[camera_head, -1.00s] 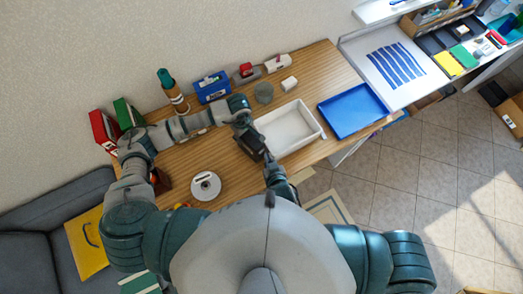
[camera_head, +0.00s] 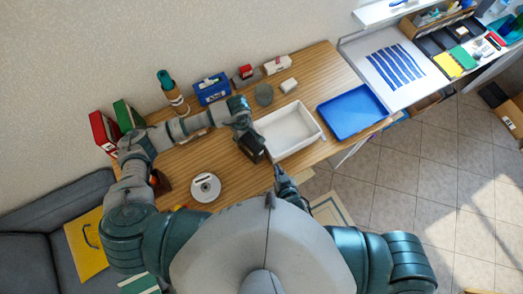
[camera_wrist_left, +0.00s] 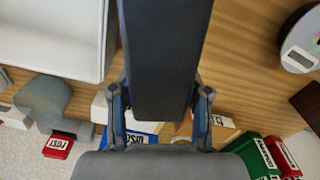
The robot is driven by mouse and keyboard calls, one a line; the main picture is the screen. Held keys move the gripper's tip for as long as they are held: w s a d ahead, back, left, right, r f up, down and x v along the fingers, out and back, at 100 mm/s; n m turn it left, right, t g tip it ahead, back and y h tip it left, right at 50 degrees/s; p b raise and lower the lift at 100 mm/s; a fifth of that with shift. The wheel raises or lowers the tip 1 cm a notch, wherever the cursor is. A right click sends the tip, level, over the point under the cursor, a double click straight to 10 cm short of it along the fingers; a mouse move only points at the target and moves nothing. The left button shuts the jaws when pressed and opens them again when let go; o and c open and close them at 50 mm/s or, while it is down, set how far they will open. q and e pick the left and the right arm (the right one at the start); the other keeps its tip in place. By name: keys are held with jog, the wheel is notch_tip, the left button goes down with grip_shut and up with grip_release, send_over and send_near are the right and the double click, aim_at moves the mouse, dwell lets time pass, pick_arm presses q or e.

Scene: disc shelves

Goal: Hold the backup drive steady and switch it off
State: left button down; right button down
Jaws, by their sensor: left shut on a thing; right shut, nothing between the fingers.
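The backup drive is a dark, upright box (camera_head: 252,148) beside the left end of the white tray in the head view. My left gripper (camera_head: 243,133) is shut on it; in the left wrist view the drive (camera_wrist_left: 165,60) fills the space between the two fingers. My right gripper (camera_head: 279,170) is shut and empty, on the near side of the drive and apart from it, close to the table's front edge. The drive's switch and any light on it cannot be made out.
The white tray (camera_head: 315,134) lies right of the drive, and a blue tray (camera_head: 352,110) further right. A disc on a spindle (camera_head: 205,187) stands to the left. Binders (camera_head: 104,130), a blue box (camera_head: 212,90) and a grey round container (camera_head: 264,95) stand further back.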

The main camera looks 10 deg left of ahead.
pick_arm(q)
jog(key=shift+c, duration=2.2)
grip_release()
